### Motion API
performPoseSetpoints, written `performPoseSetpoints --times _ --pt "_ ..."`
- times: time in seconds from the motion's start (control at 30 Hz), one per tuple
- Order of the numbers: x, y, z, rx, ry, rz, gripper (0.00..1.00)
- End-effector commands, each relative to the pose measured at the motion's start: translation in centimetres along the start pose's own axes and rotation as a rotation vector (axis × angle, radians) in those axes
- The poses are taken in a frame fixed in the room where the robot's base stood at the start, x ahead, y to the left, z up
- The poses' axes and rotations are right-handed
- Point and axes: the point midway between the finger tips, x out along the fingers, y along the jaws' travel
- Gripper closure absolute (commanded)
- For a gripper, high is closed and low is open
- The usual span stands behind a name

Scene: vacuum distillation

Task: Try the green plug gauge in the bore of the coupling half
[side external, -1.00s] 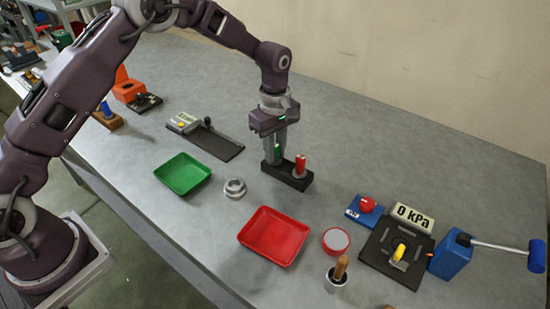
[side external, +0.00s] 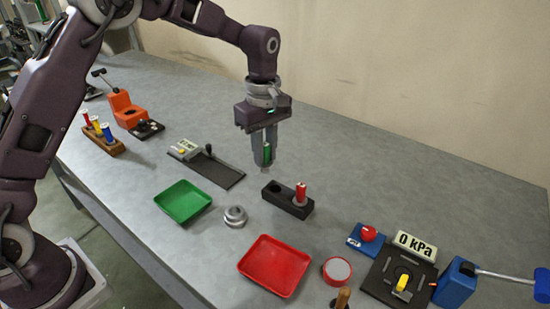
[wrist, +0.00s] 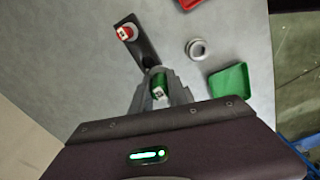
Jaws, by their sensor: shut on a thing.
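My gripper (side external: 265,160) is shut on the green plug gauge (side external: 267,153) and holds it upright above the table, just behind and left of the black gauge stand (side external: 291,207). The green gauge also shows between the fingers in the wrist view (wrist: 159,88). The red plug gauge (side external: 300,194) stands in the right hole of the stand, and the left hole is empty. The coupling half (side external: 235,216), a grey metal ring with a bore, lies on the table between the green tray and the stand. It also shows in the wrist view (wrist: 197,49), apart from my gripper.
A green tray (side external: 183,202) is left of the coupling half and a red tray (side external: 274,266) is in front of it. A black plate device (side external: 215,170) lies behind the green tray. A vacuum gauge display (side external: 415,246) and blue items stand at the right.

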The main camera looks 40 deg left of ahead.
Motion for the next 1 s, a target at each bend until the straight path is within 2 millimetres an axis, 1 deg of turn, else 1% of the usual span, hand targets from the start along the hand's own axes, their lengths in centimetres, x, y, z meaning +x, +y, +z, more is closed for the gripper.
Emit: performPoseSetpoints --times 0.03,0.1,0.2,0.3,0.37,0.47,0.8,1.0 --pt "0.1 -1.8 -0.1 -0.002 -0.001 -0.003 1.0" --pt "0.6 -4.1 -0.1 -0.002 -0.001 -0.003 1.0" --pt "1.1 -7.0 -0.1 -0.003 -0.001 0.0 1.0" --pt "1.5 -8.7 0.0 -0.003 -0.001 0.0 1.0" --pt "1.7 -9.2 0.0 -0.003 -0.001 0.001 1.0" --pt "2.3 -9.3 0.0 -0.002 -0.001 0.001 1.0" --pt "5.7 -9.3 0.0 -0.003 -0.001 -0.002 1.0" --pt "7.0 -9.2 0.0 -0.002 -0.001 0.0 1.0"
